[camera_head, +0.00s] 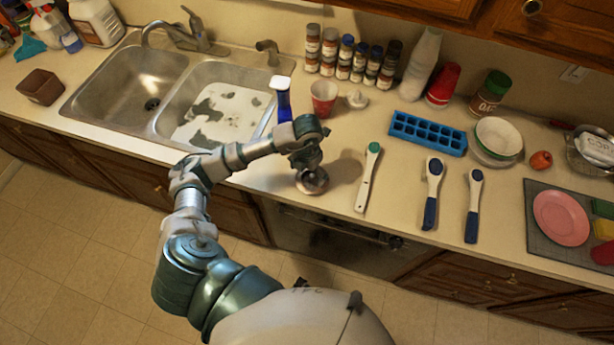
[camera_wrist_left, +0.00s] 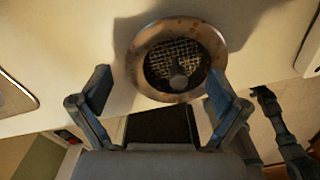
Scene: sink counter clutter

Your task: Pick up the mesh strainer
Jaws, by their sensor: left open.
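The mesh strainer (camera_head: 313,181) is a small round metal sink strainer on the counter near its front edge. In the left wrist view the mesh strainer (camera_wrist_left: 177,58) shows a worn coppery rim, a woven mesh bowl and a knob in the middle. My left gripper (camera_head: 308,163) is above it in the head view. In the left wrist view my left gripper (camera_wrist_left: 157,85) is open, its two fingers apart. The strainer lies just beyond the fingertips, closer to the right finger, with nothing between the fingers.
The double sink (camera_head: 140,75) is to the left. A white and green brush (camera_head: 368,178) lies to the right, with a blue ice tray (camera_head: 428,133) beyond it.

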